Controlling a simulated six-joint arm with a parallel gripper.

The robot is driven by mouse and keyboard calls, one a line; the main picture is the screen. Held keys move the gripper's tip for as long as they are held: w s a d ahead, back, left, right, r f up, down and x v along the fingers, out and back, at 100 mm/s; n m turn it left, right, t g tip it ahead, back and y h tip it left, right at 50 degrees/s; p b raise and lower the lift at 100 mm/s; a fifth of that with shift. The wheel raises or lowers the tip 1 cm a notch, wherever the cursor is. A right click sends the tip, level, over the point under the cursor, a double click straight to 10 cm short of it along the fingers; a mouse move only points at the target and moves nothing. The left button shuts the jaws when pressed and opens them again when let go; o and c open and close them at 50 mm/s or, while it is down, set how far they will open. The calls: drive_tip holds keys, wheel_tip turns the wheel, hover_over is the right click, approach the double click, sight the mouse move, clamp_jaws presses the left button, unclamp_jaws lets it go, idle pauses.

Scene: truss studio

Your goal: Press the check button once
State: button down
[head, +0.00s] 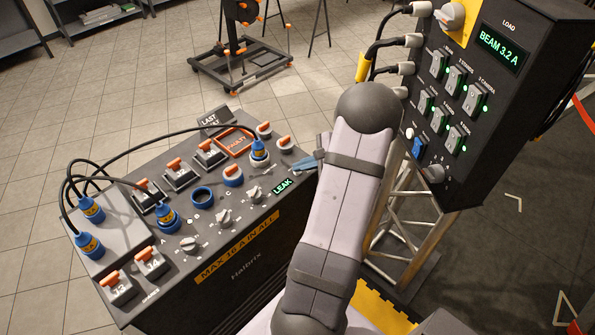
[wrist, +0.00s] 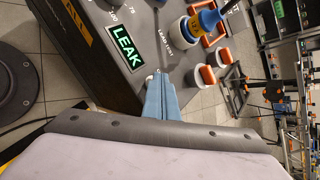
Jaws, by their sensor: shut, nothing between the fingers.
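No label reading "check" is legible, so I cannot tell for sure which control is the check button. My gripper (head: 294,167) is shut and empty, with blue fingers at the right edge of the sloped console (head: 245,225). In the wrist view, the fingertips (wrist: 157,76) are beside the lit green LEAK display (wrist: 125,47); a small pale spot shows at the tips, and I cannot tell whether it is a button. Whether the fingers touch the console is unclear.
The console carries orange-handled switches (head: 208,150), grey knobs (head: 224,218), blue connectors (head: 166,214) and black cables. An orange-capped part (wrist: 208,77) is close to my fingers. The load panel (head: 505,120) stands to the right of my arm. Open floor lies behind the console.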

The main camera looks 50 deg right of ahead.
sight(301, 174)
drive_tip(key=shift+r+p, duration=0.55)
drive_tip(key=shift+r, duration=0.3)
drive_tip(key=shift+r, duration=0.1)
wheel_tip(301, 174, up, 5)
drive_tip(key=p, duration=0.3)
idle(0.3)
idle(0.7)
